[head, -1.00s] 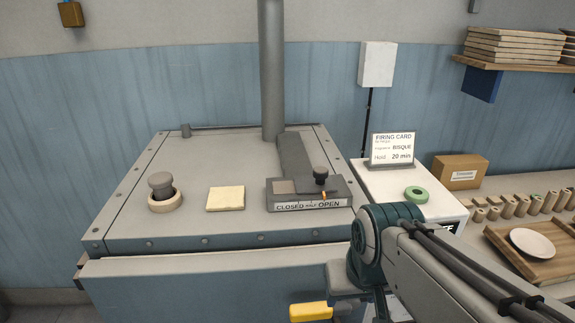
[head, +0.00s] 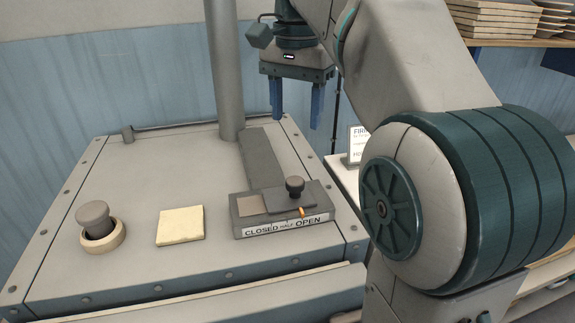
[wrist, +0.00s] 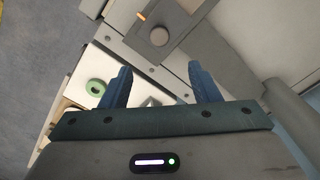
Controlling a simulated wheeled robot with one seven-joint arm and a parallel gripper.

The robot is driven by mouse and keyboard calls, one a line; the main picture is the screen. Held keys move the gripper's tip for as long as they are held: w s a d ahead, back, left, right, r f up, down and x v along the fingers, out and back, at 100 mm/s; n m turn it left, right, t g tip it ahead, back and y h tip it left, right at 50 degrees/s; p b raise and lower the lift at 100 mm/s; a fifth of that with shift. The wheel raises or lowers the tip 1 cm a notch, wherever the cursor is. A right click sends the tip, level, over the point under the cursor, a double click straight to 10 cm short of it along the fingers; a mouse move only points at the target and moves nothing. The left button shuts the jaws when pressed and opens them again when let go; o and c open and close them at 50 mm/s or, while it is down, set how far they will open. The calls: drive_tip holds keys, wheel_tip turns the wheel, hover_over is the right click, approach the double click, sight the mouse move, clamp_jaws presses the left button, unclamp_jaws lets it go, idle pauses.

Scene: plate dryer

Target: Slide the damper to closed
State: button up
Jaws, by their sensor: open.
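The damper is a dark grey slide plate with a round black knob (head: 295,186), on a housing (head: 250,228) labelled CLOSED, HALF and OPEN. The knob and an orange pointer (head: 301,211) sit toward the OPEN end at the right. A lighter recess shows at the CLOSED end. My gripper (head: 296,116) is open and empty, pointing down, above and behind the knob in the head view. In the wrist view the knob (wrist: 159,36) shows ahead of and between the spread blue fingers (wrist: 156,90), apart from them.
A grey pipe (head: 224,75) rises behind the housing. A stopper in a ring (head: 97,220) and a yellow pad (head: 180,225) lie left on the dryer top. My arm covers the right side. The firing card (head: 355,145) is partly hidden.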

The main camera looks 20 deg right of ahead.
sight(295, 180)
wheel_tip(295, 180, down, 14)
drive_tip(key=shift+r+b, duration=0.2)
drive_tip(key=shift+b, duration=0.15)
